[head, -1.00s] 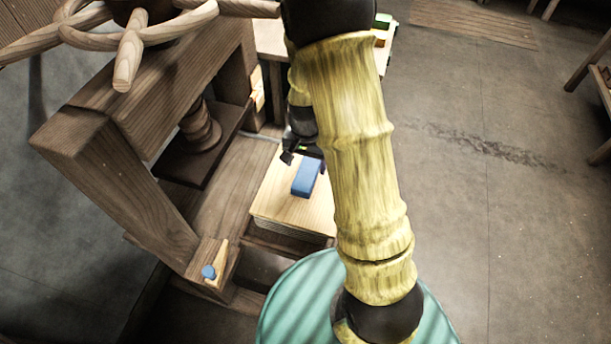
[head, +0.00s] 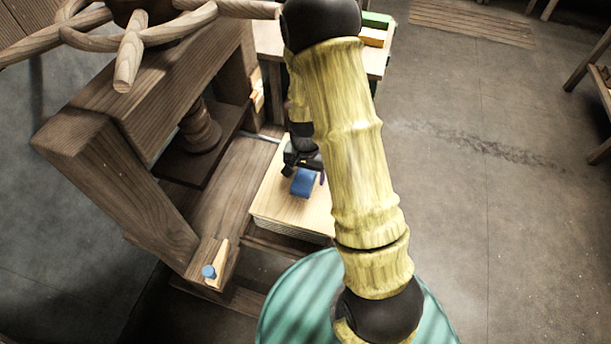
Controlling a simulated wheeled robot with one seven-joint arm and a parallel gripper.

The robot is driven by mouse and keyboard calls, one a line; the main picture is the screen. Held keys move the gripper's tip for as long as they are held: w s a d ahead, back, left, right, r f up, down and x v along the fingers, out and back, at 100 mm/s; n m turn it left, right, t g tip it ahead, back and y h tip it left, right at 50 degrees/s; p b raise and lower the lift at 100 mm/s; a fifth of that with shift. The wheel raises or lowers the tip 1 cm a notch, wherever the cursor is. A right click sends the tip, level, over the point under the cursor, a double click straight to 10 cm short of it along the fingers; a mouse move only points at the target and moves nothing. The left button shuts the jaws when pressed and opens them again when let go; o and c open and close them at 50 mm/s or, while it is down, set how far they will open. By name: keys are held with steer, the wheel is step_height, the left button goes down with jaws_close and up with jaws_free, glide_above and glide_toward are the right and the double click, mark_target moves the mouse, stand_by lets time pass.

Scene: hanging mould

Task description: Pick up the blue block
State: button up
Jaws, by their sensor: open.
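The blue block (head: 303,184) lies on a pale wooden board (head: 280,207) in the head view, partly covered by my gripper. My gripper (head: 305,170) is black and is over the far part of the block, with its jaws open. A thin dark purple piece shows at the block's right side. Whether the fingers touch the block cannot be seen. My arm hides the right part of the board.
A wooden press frame (head: 110,170) with a large spoked wheel (head: 140,35) stands left of the board. A wooden peg with a blue end (head: 209,272) is at its front. Green (head: 376,20) and orange (head: 372,37) blocks lie on a table behind.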

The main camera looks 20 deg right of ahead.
mark_target(306, 173)
steer(key=c, duration=1.1)
steer(key=shift+r, duration=0.1)
step_height(306, 173, up, 10)
steer(key=shift+f, duration=0.1)
stand_by(0.3)
